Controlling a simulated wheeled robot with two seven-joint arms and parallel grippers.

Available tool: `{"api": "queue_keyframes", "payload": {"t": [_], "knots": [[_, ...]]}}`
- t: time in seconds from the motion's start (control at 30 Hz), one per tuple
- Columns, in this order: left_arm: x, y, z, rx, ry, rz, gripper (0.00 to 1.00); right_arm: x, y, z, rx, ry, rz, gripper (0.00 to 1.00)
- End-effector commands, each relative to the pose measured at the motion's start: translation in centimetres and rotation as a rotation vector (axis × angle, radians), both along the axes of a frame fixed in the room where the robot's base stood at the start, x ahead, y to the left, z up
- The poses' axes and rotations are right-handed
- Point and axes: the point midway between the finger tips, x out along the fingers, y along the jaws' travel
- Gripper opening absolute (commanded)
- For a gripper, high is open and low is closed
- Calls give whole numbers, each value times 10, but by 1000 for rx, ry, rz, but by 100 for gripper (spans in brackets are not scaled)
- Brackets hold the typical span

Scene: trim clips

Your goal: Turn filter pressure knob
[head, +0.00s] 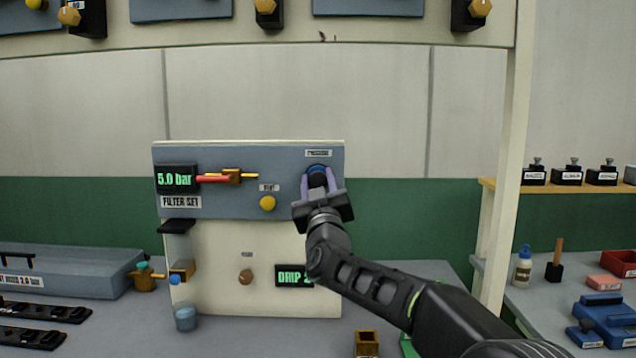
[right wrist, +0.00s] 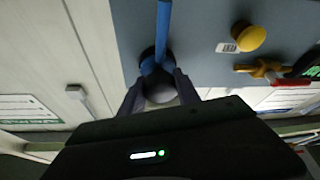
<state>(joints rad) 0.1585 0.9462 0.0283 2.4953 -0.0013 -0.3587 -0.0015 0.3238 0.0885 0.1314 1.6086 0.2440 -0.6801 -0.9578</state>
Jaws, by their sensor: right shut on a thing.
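The filter pressure knob (head: 317,170) is a dark round knob with blue on it, at the upper right of the grey-blue panel (head: 215,205) in the head view. My right gripper (head: 320,186) is shut on it, one finger on each side. In the right wrist view the knob (right wrist: 158,88) sits between the fingers, with a blue bar (right wrist: 164,25) running up from it. A display (head: 176,179) on the panel reads "5.0 bar". My left gripper is not in view.
A red-handled brass valve (head: 215,179) and a yellow knob (head: 267,203) are on the same panel. Below are a "DRIP" display (head: 290,276) and a brown knob (head: 246,277). A brass block (head: 366,343) stands on the bench near my arm.

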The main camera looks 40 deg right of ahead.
Motion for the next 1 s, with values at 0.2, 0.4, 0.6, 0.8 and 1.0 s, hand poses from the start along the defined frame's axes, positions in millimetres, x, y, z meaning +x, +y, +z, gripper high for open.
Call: {"api": "queue_keyframes", "payload": {"t": [0.2, 0.4, 0.6, 0.8, 1.0], "knots": [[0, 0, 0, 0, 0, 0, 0, -1, 0, 1, -232, 175, 0, 0], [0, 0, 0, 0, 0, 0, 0, 0, 0, 0, -254, 193, 1, 0], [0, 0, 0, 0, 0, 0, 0, 0, 0, 0, -252, 192, 1, 48], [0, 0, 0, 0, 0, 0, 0, 0, 0, 0, -251, 191, 0, 60], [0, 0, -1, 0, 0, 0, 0, -1, 0, 0, -251, 191, 0, 60]]}}
